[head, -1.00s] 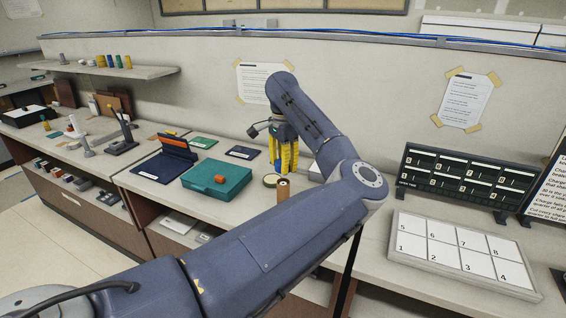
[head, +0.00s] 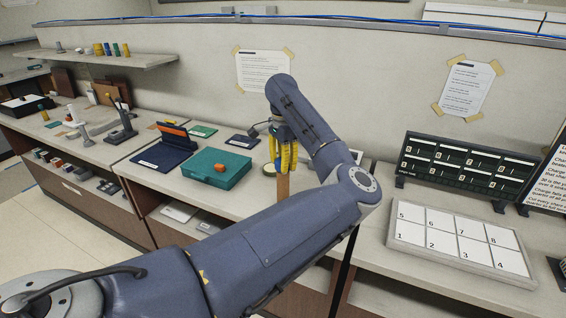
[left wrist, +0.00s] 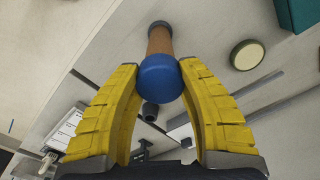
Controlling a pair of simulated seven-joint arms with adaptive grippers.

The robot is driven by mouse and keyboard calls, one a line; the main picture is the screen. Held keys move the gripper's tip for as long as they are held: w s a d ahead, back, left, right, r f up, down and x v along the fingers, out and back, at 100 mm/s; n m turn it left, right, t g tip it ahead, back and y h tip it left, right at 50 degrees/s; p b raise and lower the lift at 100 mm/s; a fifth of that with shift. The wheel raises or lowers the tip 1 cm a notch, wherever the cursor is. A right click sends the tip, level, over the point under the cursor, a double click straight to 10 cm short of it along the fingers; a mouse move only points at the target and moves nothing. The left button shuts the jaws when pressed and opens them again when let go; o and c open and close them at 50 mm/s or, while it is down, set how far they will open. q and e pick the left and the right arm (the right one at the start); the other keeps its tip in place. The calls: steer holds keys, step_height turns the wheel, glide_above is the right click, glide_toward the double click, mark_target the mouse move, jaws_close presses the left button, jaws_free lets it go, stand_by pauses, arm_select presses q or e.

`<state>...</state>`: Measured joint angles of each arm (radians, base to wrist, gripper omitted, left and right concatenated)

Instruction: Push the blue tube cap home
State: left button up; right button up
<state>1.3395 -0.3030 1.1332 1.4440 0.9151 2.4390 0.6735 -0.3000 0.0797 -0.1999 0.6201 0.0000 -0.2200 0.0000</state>
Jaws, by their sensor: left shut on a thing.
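My left gripper (head: 284,165) comes down from above with yellow fingers, at the top of a brown cardboard tube (head: 284,187). In the left wrist view, the gripper's fingertips (left wrist: 159,68) are shut on the blue tube cap (left wrist: 160,80), one on each side. The tube (left wrist: 160,41) lies in line beyond the cap, with a dark ring at its far end. The cap meets or covers the tube's near end; I cannot tell how deep it sits. The fingers hide the cap in the head view. My right gripper is not in view.
A round pale lid with a dark green rim (left wrist: 248,54) lies beside the tube. A teal box (head: 218,171) with an orange object on it stands left of the gripper. A numbered board (head: 408,237) and a dark rack (head: 458,172) are to the right.

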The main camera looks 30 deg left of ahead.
arm_select(q)
steer(key=shift+f, duration=1.35)
stand_by(0.3)
steer(key=o, duration=1.2)
steer(key=shift+r, duration=0.1)
step_height(320, 180, up, 12)
steer(key=shift+f, duration=0.1)
